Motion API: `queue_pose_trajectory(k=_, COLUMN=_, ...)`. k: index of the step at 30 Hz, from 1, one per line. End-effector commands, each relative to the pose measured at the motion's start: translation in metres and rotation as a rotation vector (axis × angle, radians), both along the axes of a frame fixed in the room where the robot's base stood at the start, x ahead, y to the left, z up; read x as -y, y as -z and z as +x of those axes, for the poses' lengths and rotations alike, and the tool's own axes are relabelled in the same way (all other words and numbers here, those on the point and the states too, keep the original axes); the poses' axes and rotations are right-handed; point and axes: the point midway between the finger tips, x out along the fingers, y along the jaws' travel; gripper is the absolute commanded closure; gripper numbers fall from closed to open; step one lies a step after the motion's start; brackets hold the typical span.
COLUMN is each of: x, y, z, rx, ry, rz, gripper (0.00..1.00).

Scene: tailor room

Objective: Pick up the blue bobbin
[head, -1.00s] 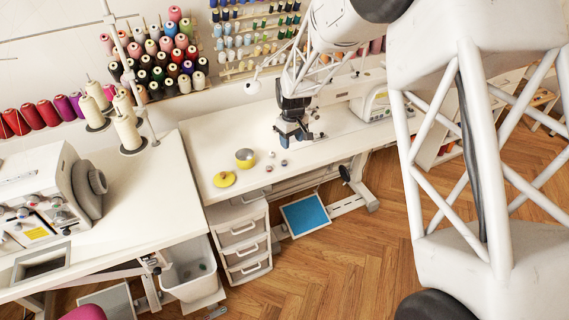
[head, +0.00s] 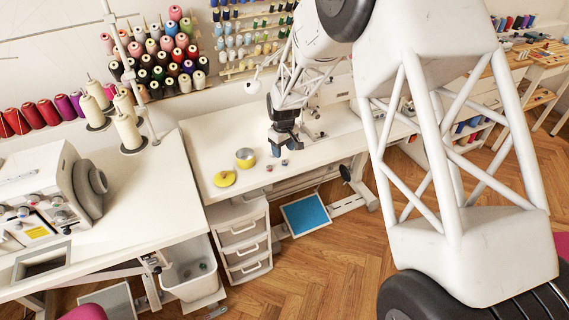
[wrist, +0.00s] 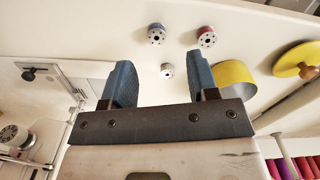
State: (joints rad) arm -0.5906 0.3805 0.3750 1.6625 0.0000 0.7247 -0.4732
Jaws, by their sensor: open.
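The blue bobbin (wrist: 156,34), small and metallic with a bluish rim, lies on the white table, beyond my fingertips in the wrist view. In the head view it is a small spot (head: 284,162) just right of and in front of my gripper (head: 276,152). My gripper (wrist: 160,62) is open and empty above the table, its two blue fingers apart. A plain grey bobbin (wrist: 167,71) shows between the fingers in the wrist view; in the head view my gripper hides it. A red-rimmed bobbin (wrist: 206,36) lies beside the blue one.
A yellow tin (head: 245,158) and its yellow lid (head: 225,179) lie on the white table (head: 205,150) to the left. A sewing machine (wrist: 40,110) stands close on the other side. The table's front edge is near the bobbins. Thread racks (head: 250,40) hang behind.

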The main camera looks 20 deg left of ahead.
Motion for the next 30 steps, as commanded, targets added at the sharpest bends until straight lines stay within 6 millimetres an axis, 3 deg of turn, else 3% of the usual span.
queue_pose_trajectory(k=14, x=0.000, y=0.006, z=0.000, rx=0.000, ry=0.000, rz=0.001, gripper=0.46)
queue_pose_trajectory(k=30, x=0.004, y=0.054, z=0.002, rx=0.000, ry=0.000, rz=0.001, gripper=0.46)
